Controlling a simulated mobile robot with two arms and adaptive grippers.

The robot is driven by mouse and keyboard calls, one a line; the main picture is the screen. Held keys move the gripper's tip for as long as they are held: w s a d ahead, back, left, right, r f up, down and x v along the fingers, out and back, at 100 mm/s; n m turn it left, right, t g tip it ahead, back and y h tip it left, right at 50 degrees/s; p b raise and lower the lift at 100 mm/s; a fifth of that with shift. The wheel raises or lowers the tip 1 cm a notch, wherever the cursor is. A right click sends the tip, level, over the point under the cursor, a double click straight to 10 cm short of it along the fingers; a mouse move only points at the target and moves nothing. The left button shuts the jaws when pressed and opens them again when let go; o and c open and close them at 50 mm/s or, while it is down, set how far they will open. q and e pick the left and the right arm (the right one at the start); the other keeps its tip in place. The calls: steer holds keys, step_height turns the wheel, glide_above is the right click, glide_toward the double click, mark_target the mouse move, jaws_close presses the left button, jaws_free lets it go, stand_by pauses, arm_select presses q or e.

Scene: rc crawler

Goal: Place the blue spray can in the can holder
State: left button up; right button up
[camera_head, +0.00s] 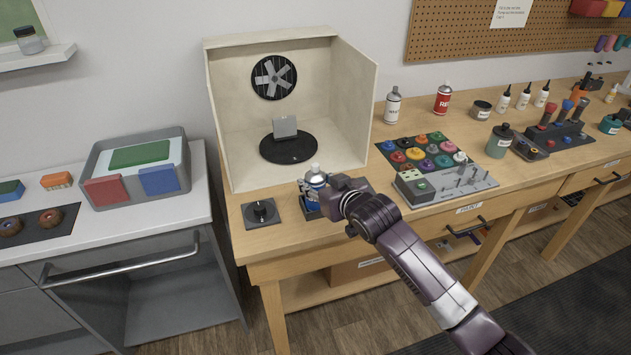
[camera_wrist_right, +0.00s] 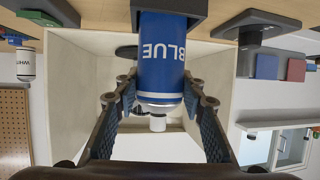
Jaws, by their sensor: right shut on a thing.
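The blue spray can (camera_head: 316,181) is upright near the front edge of the wooden bench, just in front of the white booth. In the right wrist view, which is upside down, the can (camera_wrist_right: 162,60) shows its BLUE label between the fingers. My right gripper (camera_head: 328,190) is shut on the can. A dark holder (camera_head: 309,209) shows at the can's base, partly hidden by the can and gripper. In the wrist view the base meets this dark holder (camera_wrist_right: 198,8); I cannot tell if it is fully seated. My left gripper is not in view.
The booth (camera_head: 355,100) holds a fan and a dark turntable (camera_head: 289,147). A black knob on a grey plate (camera_head: 261,212) sits left of the can. A white can (camera_head: 392,106), a red can (camera_head: 442,99) and paint pots (camera_head: 414,153) stand to the right.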

steer(key=shift+f, duration=0.1)
steer(key=o, duration=1.3)
steer(key=shift+s, duration=0.1)
steer(key=b+v, duration=0.1)
steer(key=v, duration=1)
steer(key=shift+s+d, duration=0.25)
steer(key=shift+s, duration=0.05)
